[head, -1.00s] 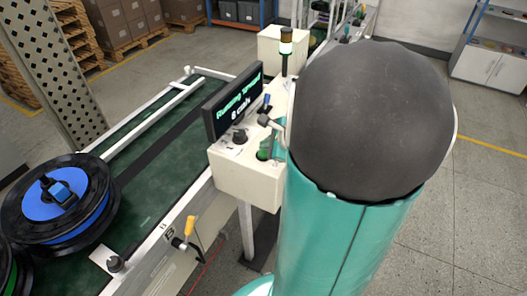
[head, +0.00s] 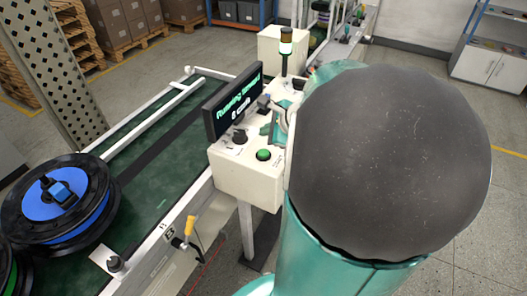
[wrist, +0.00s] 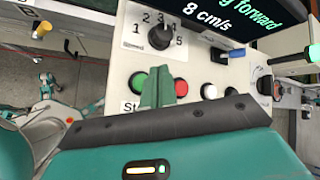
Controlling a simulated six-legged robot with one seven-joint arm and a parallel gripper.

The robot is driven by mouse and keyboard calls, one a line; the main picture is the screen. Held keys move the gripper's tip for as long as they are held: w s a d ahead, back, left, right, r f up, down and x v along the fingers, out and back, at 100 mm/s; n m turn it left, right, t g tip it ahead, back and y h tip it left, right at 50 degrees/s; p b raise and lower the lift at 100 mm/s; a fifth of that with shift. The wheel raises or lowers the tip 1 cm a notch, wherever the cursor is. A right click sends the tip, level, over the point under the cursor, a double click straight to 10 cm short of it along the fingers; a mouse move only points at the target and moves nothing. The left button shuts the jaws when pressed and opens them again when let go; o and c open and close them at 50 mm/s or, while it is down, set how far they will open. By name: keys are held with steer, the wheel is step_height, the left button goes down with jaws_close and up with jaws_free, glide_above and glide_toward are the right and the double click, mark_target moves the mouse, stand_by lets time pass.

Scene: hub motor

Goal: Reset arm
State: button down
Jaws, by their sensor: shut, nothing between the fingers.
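My gripper (wrist: 158,88) shows in the wrist view as two teal fingers pressed together, shut and empty. In the head view my arm's large dark joint and teal link fill the right side and hide most of the gripper. The control box (head: 235,180) is in the middle there, with its green button (head: 263,155) uncovered.
The display (head: 235,105) on the box reads running forward, 8 cm/s. A numbered black dial (wrist: 160,37) sits on the panel. The green conveyor (head: 150,150) carries a black and blue spool (head: 62,200). A signal lamp (head: 286,45) stands behind the box. Floor at right is free.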

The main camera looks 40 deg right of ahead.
steer(key=shift+r, duration=0.1)
stand_by(0.7)
steer(key=s+a+r+n+g+y, duration=0.1)
steer(key=a+r+n, duration=0.1)
steer(key=a+n, duration=0.65)
steer(key=s+a+r+n+g+y, duration=0.1)
steer(key=a+r+n+g, duration=0.1)
steer(key=a+n, duration=0.65)
steer(key=s+a+r+n+h, duration=0.2)
steer(key=s+a+n, duration=0.5)
steer(key=a+n, duration=0.2)
steer(key=shift+s+a+r+n+g, duration=0.25)
steer(key=shift+a+r+n+g, duration=0.05)
steer(key=shift+a+r+n, duration=0.15)
